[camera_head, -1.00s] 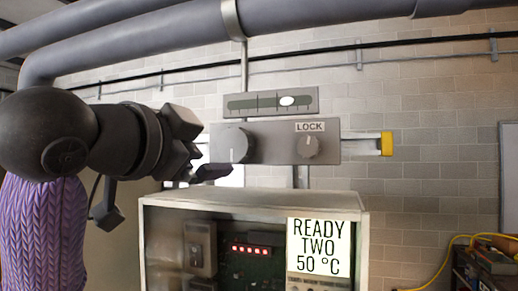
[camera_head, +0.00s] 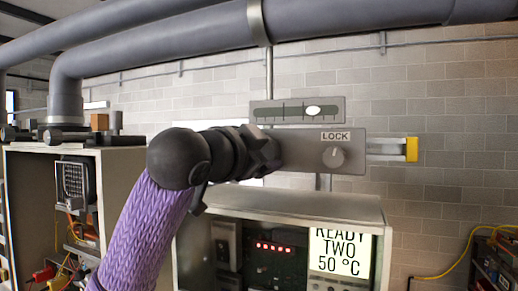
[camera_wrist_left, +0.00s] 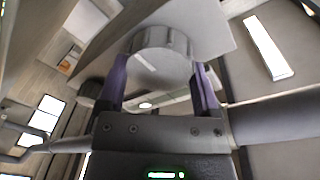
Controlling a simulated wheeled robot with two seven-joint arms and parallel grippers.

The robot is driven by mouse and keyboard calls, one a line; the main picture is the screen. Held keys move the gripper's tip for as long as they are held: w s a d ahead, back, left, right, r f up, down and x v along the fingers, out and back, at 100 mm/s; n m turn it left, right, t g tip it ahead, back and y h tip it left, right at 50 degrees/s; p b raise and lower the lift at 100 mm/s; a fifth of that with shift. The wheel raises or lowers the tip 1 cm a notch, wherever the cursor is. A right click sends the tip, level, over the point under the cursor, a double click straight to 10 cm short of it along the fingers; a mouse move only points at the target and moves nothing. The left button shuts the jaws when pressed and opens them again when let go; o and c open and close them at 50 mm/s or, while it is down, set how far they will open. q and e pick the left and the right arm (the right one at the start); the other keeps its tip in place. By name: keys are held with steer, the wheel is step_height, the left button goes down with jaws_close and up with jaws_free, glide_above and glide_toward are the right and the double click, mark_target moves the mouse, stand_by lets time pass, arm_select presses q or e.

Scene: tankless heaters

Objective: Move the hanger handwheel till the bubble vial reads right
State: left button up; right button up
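The bubble vial (camera_head: 290,111) is a dark strip with marks on a grey plate, and its white bubble (camera_head: 314,110) sits right of the middle. Below it is a grey panel (camera_head: 300,153) with a LOCK knob (camera_head: 333,157) at right. The hanger handwheel is hidden behind my left gripper (camera_head: 272,152) in the head view. In the left wrist view the round handwheel (camera_wrist_left: 160,45) shows ahead, between the two purple-grey fingers of my left gripper (camera_wrist_left: 160,78). The fingers stand apart, one on each side, with a small gap apparent. My right gripper is not in view.
A large pipe (camera_head: 180,38) runs above. Another open cabinet (camera_head: 125,180) is at left. A yellow-ended bracket (camera_head: 411,149) sticks out right.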

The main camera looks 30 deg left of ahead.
arm_select(q)
steer(key=c, duration=0.7)
steer(key=shift+o, duration=0.2)
steer(key=shift+n, duration=0.4)
steer(key=n+b, duration=0.1)
steer(key=n, duration=0.3)
steer(key=shift+f, duration=0.1)
steer(key=n+b, duration=0.1)
steer(key=n, duration=0.1)
steer(key=n+b, duration=0.1)
steer(key=n, duration=0.2)
steer(key=shift+a+n+t+y, duration=0.15)
steer(key=shift+n+t+y, duration=0.15)
steer(key=shift+t, duration=0.1)
steer(key=n+b, duration=0.1)
steer(key=n, duration=0.5)
steer(key=shift+a+f+y+b, duration=0.1)
steer(key=shift+y+b, duration=0.2)
steer(key=shift+n+y+b, duration=0.4)
steer(key=shift+n+b, duration=0.1)
steer(key=shift+n, duration=1.8)
steer(key=shift+a, duration=0.1)
